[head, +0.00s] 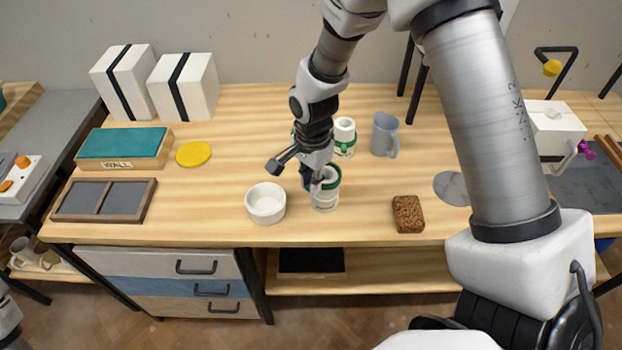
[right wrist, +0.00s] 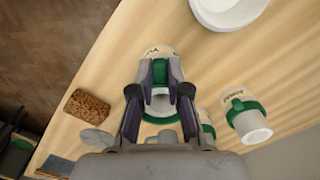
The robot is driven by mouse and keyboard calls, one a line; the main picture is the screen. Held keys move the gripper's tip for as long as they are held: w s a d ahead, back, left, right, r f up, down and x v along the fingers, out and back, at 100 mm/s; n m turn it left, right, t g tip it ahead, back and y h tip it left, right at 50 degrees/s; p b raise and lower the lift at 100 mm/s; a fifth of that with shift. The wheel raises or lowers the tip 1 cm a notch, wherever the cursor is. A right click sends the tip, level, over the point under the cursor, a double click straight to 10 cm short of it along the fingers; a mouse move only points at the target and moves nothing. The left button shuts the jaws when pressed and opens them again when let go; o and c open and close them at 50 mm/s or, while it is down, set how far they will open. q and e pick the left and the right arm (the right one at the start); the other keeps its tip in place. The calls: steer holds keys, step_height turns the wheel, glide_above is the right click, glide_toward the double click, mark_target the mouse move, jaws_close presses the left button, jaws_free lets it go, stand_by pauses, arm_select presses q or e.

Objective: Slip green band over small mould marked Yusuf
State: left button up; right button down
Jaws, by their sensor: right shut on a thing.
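A white mould (head: 325,202) stands upright near the table's front edge, right of a white bowl. The right wrist view shows it (right wrist: 158,53) with dark lettering starting "Yu", partly hidden. A green band (head: 334,178) is around its upper part; the band also shows between my fingers in the right wrist view (right wrist: 175,70). My right gripper (head: 313,180) is shut on the green band, its fingers on either side of the mould's top. How fully the band is seated cannot be told.
Another white mould (head: 345,131) with a green band stands behind, beside a grey mug (head: 385,134). One more banded mould is partly hidden by my gripper. The white bowl (head: 266,204) is close left; a cork block (head: 408,214) lies right. The table between mould and block is clear.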

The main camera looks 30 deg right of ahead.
steer(key=shift+f, duration=0.2)
steer(key=shift+f+b, duration=0.35)
steer(key=shift+f, duration=0.25)
steer(key=shift+f, duration=0.3)
stand_by(0.3)
steer(key=shift+f, duration=0.35)
steer(key=shift+f, duration=0.55)
stand_by(0.5)
steer(key=c, duration=1.1)
jaws_free()
steer(key=shift+o, duration=0.2)
steer(key=shift+r, duration=0.1)
